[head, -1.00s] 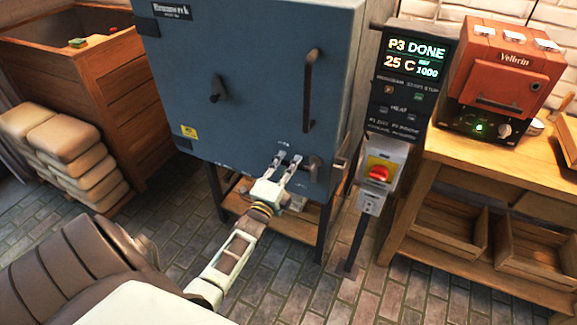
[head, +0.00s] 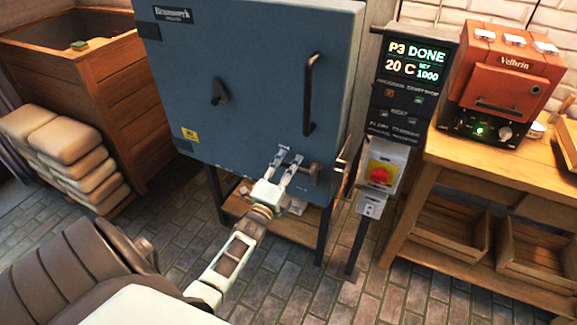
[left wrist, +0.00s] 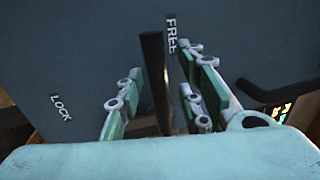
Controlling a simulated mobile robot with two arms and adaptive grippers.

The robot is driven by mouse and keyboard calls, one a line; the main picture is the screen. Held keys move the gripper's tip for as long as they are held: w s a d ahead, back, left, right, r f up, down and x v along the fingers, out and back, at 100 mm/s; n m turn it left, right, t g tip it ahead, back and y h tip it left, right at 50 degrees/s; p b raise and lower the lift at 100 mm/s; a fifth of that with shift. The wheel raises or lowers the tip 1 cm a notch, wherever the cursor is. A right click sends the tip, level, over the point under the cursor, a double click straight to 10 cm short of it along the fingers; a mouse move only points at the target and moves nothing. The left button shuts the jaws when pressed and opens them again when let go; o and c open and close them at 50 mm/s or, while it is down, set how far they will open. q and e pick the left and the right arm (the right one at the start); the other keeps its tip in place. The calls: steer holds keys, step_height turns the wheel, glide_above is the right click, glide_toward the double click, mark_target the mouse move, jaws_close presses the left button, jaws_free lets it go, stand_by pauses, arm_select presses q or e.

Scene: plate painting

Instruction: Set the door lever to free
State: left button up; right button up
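The blue kiln door (head: 250,80) is closed in the head view. My left gripper (head: 289,156) is at the door's lower right part, its fingers spread and pointing at the door. In the left wrist view the dark door lever (left wrist: 155,75) stands nearly upright between the spread fingers, with gaps showing on both sides. Its end is just left of the FREE label (left wrist: 171,35). The LOCK label (left wrist: 61,107) is well to the left. The lever's lower part is hidden behind my gripper. My right gripper is not in view.
The long door handle (head: 309,95) is above my left gripper. A control post (head: 402,110) with a red knob (head: 380,176) and a display reading P3 DONE, 20 C stands to the right. A wooden bench (head: 470,165) carries a small orange kiln (head: 505,75).

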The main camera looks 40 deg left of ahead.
arm_select(q)
steer(key=v, duration=1.2)
steer(key=shift+f, duration=0.1)
steer(key=s+d+f+n+g+h, duration=0.1)
steer(key=s+d+f+n+g, duration=0.25)
steer(key=f, duration=0.75)
steer(key=s+d+f+n+g+h, duration=0.25)
steer(key=s+d+f, duration=0.25)
steer(key=f, duration=0.5)
steer(key=s+d+f+n+g, duration=0.2)
steer(key=s+d+f+g, duration=0.2)
steer(key=f, duration=0.7)
steer(key=s+d+f+n+g, duration=0.1)
steer(key=s+d+f+g, duration=0.1)
steer(key=s, duration=0.7)
steer(key=s+d+f+n+g, duration=0.2)
steer(key=s+f, duration=0.4)
steer(key=s, duration=0.3)
steer(key=s+d+f+n+g+h, duration=0.1)
steer(key=s+f+g, duration=0.3)
steer(key=s, duration=0.4)
steer(key=shift+s+d+f+n+g, duration=0.3)
steer(key=shift+s+d+n, duration=0.1)
steer(key=shift+d+n, duration=0.15)
